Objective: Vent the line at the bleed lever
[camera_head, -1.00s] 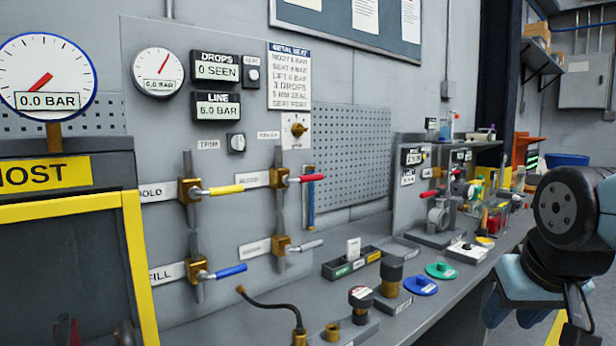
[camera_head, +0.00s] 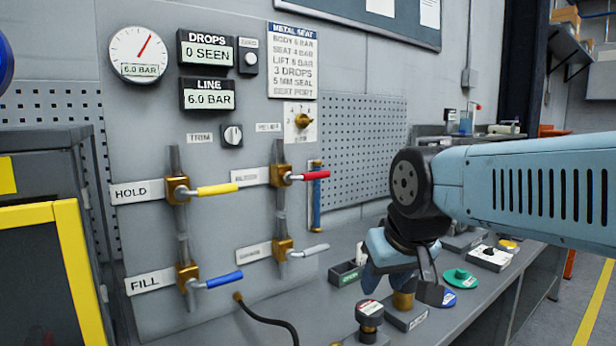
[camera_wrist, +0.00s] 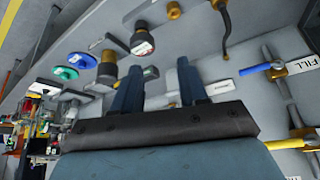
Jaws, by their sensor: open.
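The grey valve panel carries several levers. The yellow lever (camera_head: 217,189) is labelled HOLD and the blue lever (camera_head: 219,280) FILL. The red lever (camera_head: 309,176) and the grey lever (camera_head: 310,251) have labels too blurred to read, so I cannot tell which is the bleed lever. All handles point right. The LINE display (camera_head: 208,99) reads 6.0 BAR, and DROPS (camera_head: 207,49) reads 0 SEEN. My gripper (camera_head: 402,284) is open and empty above the bench, right of the levers and apart from them. Its fingers also show in the wrist view (camera_wrist: 158,78), with the blue lever (camera_wrist: 255,69) to their right.
Capped fittings (camera_head: 369,316), a green disc (camera_head: 460,278) and a small tray (camera_head: 345,273) stand on the bench below my gripper. A black hose (camera_head: 270,321) curves along the bench. A yellow-framed cabinet (camera_head: 75,260) stands at left. Space before the levers is clear.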

